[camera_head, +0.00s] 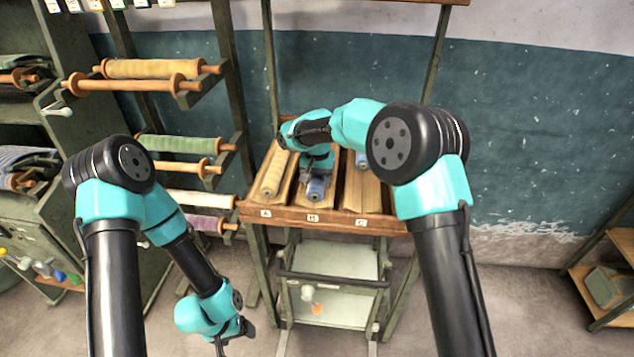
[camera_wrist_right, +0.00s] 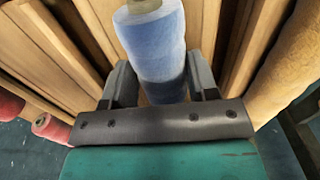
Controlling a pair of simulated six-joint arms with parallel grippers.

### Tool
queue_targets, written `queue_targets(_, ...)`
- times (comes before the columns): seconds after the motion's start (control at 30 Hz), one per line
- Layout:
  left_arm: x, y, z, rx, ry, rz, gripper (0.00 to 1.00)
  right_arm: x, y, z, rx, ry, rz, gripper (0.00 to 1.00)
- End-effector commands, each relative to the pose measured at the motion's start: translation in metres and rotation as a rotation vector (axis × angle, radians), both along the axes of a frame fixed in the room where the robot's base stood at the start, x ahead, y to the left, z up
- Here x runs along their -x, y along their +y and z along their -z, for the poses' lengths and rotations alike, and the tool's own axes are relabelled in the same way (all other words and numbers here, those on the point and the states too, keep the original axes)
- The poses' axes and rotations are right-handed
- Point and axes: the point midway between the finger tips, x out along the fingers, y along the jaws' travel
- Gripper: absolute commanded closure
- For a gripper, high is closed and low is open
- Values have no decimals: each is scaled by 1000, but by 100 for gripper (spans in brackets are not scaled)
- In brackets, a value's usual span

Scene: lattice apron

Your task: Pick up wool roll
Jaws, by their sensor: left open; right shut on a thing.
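A blue wool roll (camera_head: 317,188) lies in the middle channel, marked B, of the sloped wooden rack (camera_head: 330,219). My right gripper (camera_head: 317,174) is over that channel and shut on the blue roll. The right wrist view shows the blue roll (camera_wrist_right: 155,45) between the two fingers (camera_wrist_right: 160,85), with its pale end toward the top. The roll's underside is hidden, so I cannot tell whether it still touches the channel. My left gripper (camera_head: 234,338) hangs low, left of the rack, open and apart from the rolls.
A yellow roll (camera_head: 273,174) lies in channel A. Something blue (camera_head: 361,159) shows behind my right arm. Shelves with several rolls (camera_head: 180,145) stand at left. A metal cart (camera_head: 330,283) stands under the rack. Red rolls (camera_wrist_right: 50,128) show in the right wrist view.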

Motion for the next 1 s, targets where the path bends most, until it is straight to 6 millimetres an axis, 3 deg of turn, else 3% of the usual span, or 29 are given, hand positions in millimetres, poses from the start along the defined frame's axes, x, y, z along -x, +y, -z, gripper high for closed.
queue_targets(0.47,0,0,0,0,0,0,21,0,0,-38,0,-3,1,73)
queue_targets(0.77,0,0,0,0,0,0,21,32,0,-39,1,-1,-1,73)
queue_targets(1.0,0,0,0,0,0,0,21,79,0,-43,2,0,-2,73)
